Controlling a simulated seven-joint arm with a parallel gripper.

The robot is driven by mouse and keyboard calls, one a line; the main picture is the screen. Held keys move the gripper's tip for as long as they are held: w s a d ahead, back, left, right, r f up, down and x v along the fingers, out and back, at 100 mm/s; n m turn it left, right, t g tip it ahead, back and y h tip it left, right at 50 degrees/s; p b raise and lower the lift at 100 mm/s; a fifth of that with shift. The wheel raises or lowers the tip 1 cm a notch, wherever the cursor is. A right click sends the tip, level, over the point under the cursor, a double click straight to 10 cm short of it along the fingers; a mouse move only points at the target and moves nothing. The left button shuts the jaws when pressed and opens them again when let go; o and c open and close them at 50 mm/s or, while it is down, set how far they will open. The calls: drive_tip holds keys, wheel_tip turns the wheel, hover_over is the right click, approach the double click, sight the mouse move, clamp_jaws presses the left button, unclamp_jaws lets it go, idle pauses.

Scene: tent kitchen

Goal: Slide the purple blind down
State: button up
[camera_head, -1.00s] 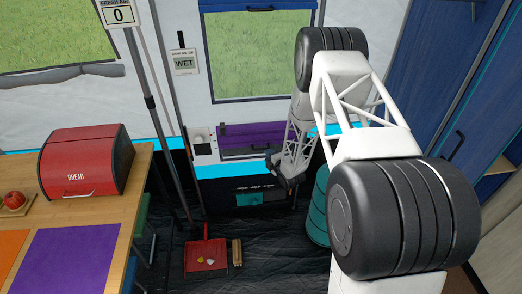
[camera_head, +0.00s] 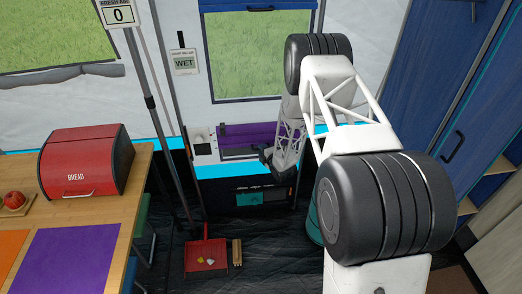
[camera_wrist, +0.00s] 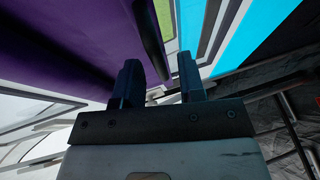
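The purple blind (camera_head: 250,132) shows as a short purple strip in the low opening of the tent wall, with a dark bar (camera_head: 238,153) along its lower edge. My gripper (camera_head: 265,154) is at the right end of this bar in the head view. In the wrist view the purple blind (camera_wrist: 60,45) fills the upper left, and the dark bar (camera_wrist: 150,35) runs down toward the gap between my fingertips (camera_wrist: 160,72). The two fingers stand apart, with the gap open. I cannot tell whether a finger touches the bar.
A blue blind (camera_head: 262,6) hangs above the upper window. A thin pole (camera_head: 165,140) stands left of the low opening. The table (camera_head: 140,190) with a red bread box (camera_head: 85,160) is at the left. Blue cupboards (camera_head: 440,90) stand at the right.

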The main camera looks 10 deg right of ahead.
drive_tip(key=shift+x, duration=0.9)
clamp_jaws()
